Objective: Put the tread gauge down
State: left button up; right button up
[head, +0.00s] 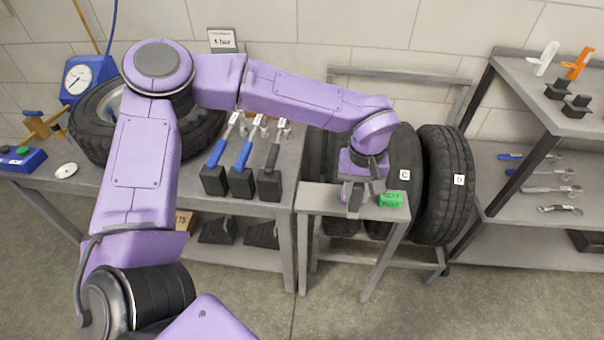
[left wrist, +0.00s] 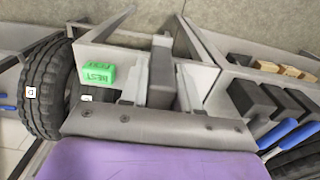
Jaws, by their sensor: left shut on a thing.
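My left gripper (head: 354,203) is low over the small grey stand (head: 325,196), left of the green block. It is shut on a dark grey bar-like thing, which I take to be the tread gauge (left wrist: 161,78). In the left wrist view the gauge sits between the fingers, with its far end over the stand top. I cannot tell whether it touches the stand. In the head view the gripper mostly hides it. My right gripper is not in view.
The green lettered block (head: 391,199) sits on the stand close to the gripper. Tyres (head: 446,185) stand behind. The left bench holds blue-handled tools (head: 243,155) in black holders. The right shelf (head: 530,85) carries a white piece (head: 543,60) and an orange piece (head: 577,62).

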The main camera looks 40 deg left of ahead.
pick_arm(q)
jog(key=r+n, duration=0.2)
jog(key=n, duration=0.4)
jog(key=r+n, duration=0.1)
jog(key=n, duration=0.5)
jog(key=w+r+n, duration=0.1)
jog(key=r+n, duration=0.1)
jog(key=n, duration=0.3)
jog(key=shift+d+r+n, duration=0.35)
jog(key=shift+n, duration=0.05)
jog(key=a+f, duration=0.4)
jog(key=w+a+f+p, duration=0.1)
jog(key=a+f, duration=0.3)
jog(key=a, duration=0.1)
jog(key=w+a+f, duration=0.1)
jog(key=a+f, duration=0.3)
jog(key=shift+w+a+f+p, duration=0.1)
jog(key=shift+a+f+p, duration=0.05)
jog(key=shift+p, duration=0.2)
jog(key=shift+w+f, duration=0.1)
jog(key=shift+f, duration=0.25)
